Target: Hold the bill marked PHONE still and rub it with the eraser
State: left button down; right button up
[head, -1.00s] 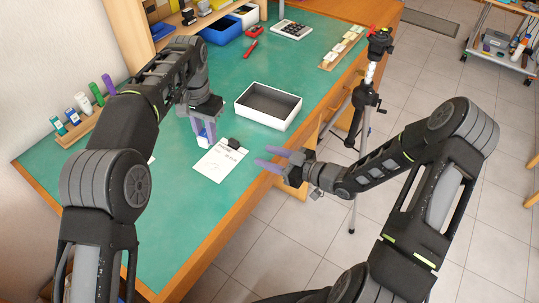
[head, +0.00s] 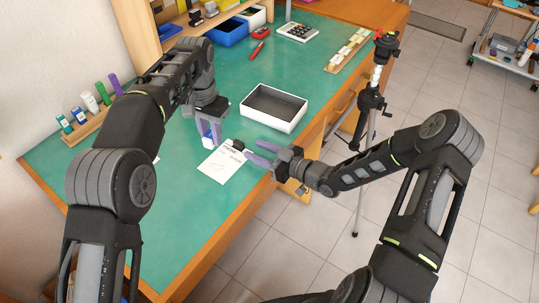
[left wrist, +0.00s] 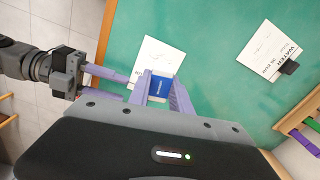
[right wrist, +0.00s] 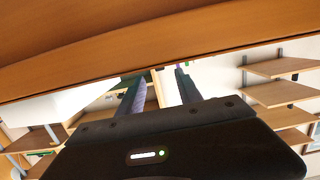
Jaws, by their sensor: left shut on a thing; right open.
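The bill (head: 218,170) lies on the green desk near its front edge, with a dark clip (head: 238,144) at its far edge. Its heading is too small to read surely. It also shows in the left wrist view (left wrist: 150,54), partly covered by fingers. My left gripper (head: 209,137) is shut on the blue and white eraser (left wrist: 160,88), low over the bill's far left part; I cannot tell whether it touches. My right gripper (head: 253,151) is open and empty at the bill's right side, by the desk edge. Its spread fingers show in the right wrist view (right wrist: 160,78).
A second bill marked WATER (left wrist: 262,58) lies apart on the desk. A white-rimmed tray (head: 275,120) stands just beyond the bill. A rack of marker-like tubes (head: 92,125) is at the left, a calculator (head: 297,32) far back. A tripod (head: 372,100) stands beside the desk.

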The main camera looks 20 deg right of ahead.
aim_at(243, 145)
jog(key=x, duration=0.6)
jog(key=shift+w+a, duration=0.1)
jog(key=shift+w, duration=0.1)
grip_shut()
dwell(0.4)
